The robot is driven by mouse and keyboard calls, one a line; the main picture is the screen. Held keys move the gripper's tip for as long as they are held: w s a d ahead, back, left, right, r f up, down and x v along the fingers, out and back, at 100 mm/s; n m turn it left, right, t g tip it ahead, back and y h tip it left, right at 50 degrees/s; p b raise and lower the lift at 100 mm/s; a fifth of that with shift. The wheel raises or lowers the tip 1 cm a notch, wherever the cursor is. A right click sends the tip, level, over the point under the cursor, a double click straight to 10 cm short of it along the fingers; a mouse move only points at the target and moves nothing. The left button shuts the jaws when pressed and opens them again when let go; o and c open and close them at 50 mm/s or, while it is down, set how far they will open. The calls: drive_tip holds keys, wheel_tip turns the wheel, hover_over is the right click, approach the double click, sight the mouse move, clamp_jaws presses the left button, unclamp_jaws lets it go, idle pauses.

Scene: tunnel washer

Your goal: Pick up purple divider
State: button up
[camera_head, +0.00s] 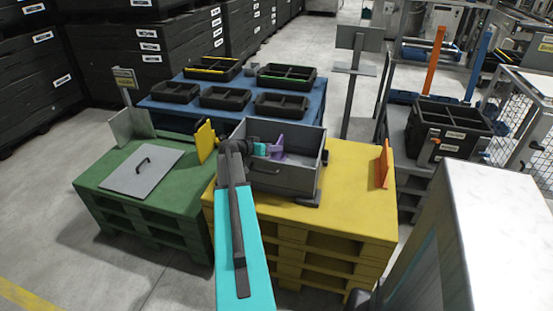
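The purple divider (279,146) is in the grey open box (285,181) on the yellow pallet stack. Only part of it shows, small, near the left of the box's inside. My arm reaches from the front to the box's left side. My gripper (267,149), with cyan parts, points right and is right at the purple divider. The two overlap in this view, and I cannot tell whether the fingers touch or hold it.
A yellow panel (205,141) stands left of the box and an orange panel (384,164) right of it. A green pallet (178,198) bears a grey lid (142,171). Black trays (224,99) stand on a blue table behind. The yellow top (350,205) is clear at the right.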

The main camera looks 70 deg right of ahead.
idle(0.5)
clamp_jaws()
drive_tip(key=shift+a+f, duration=0.1)
drive_tip(key=shift+f, duration=0.05)
idle(1.1)
